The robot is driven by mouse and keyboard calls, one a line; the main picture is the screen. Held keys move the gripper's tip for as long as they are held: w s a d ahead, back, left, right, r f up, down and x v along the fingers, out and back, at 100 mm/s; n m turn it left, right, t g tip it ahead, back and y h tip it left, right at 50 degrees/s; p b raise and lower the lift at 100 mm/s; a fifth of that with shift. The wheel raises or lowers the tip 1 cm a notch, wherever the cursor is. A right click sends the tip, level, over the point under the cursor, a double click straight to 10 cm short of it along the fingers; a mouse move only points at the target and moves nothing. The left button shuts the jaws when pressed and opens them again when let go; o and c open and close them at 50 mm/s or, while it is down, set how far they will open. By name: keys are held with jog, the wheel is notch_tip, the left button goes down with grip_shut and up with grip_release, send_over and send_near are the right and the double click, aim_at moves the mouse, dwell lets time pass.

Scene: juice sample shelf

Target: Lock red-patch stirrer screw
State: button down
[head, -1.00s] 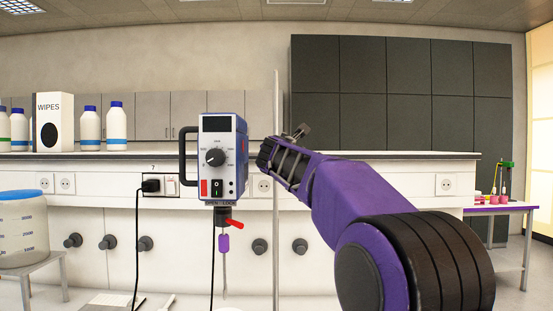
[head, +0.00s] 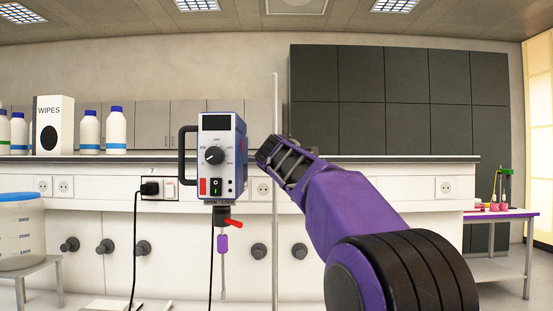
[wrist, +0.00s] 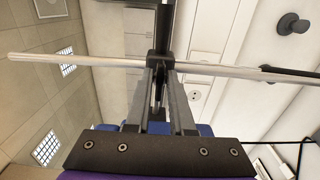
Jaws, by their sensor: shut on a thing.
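The stirrer (head: 222,150) is a white and blue box with a dial and a red patch (head: 202,185) at its lower left front. An OPEN/LOCK label and a red lever (head: 233,223) sit under it. My gripper (head: 268,150) is at the right of the stirrer, by the upright metal rod (head: 275,90). In the wrist view my gripper (wrist: 158,78) is shut on a dark screw piece (wrist: 158,92) at the black clamp (wrist: 158,59) on the rod. The fingers hide most of this piece.
A white bench (head: 370,166) stands behind the stirrer, with wall sockets and several grey valve knobs. Bottles and a wipes box (head: 48,125) are at the left on the bench. A power cable (head: 136,250) hangs left of the stirrer. A large jar (head: 20,235) stands far left.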

dwell(0.4)
jog(key=c, duration=0.8)
grip_release()
jog(key=shift+o, duration=0.2)
